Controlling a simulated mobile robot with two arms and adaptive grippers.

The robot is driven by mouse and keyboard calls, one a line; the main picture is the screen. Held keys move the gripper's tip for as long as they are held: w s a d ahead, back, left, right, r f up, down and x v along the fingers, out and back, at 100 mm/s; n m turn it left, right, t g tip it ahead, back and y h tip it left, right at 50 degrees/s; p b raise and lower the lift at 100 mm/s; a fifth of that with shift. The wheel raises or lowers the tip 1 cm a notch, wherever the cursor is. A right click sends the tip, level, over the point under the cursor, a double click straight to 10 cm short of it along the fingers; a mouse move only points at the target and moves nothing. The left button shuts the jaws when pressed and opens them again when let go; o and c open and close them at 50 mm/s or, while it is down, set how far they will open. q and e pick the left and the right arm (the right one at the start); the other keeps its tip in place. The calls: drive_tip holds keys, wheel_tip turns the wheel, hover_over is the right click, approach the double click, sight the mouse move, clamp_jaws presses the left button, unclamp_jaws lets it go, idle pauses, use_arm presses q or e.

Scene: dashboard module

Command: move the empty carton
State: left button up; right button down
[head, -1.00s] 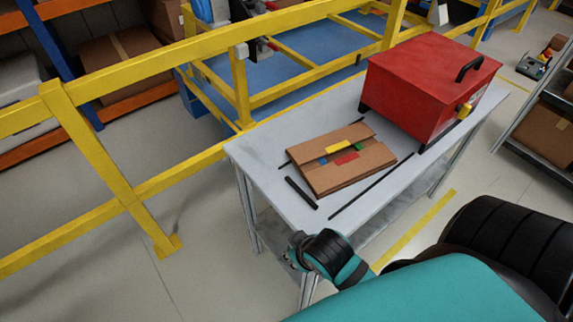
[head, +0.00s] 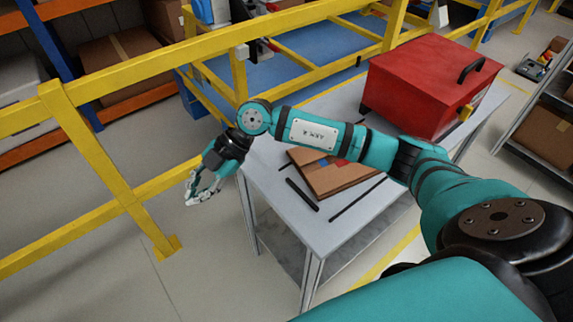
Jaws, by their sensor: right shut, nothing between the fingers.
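A flat brown carton (head: 337,183) lies on the grey table (head: 335,228), partly hidden behind my right arm. A little of its blue and red marking shows beside the arm. My right gripper (head: 197,203) is past the table's left end, over the floor and apart from the carton. Its fingers are shut with nothing between them. My left gripper is not in the picture.
A red box (head: 415,92) with a black handle stands on the table's far right part. A black bar (head: 301,194) lies near the left edge. Yellow railing (head: 125,195) runs behind and left. A shelf with cartons (head: 545,128) stands at right.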

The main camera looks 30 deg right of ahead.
drive_tip(key=w+d+f+m+h, duration=0.15)
drive_tip(key=d+h, duration=0.25)
drive_tip(key=d, duration=0.5)
drive_tip(key=m+h, duration=0.3)
drive_tip(key=h, duration=0.2)
approach(287, 172)
drive_tip(key=a+r, duration=0.3)
drive_tip(key=a, duration=0.1)
drive_tip(key=shift+g, duration=0.3)
drive_tip(key=f+p, duration=0.1)
drive_tip(key=f, duration=0.8)
drive_tip(key=shift+w+a+f+p, duration=0.1)
drive_tip(key=shift+a+f+p, duration=0.1)
drive_tip(key=shift+p, duration=0.2)
drive_tip(key=shift+d+f+p, duration=0.1)
drive_tip(key=shift+d+p, duration=0.55)
drive_tip(key=shift+d, duration=1.4)
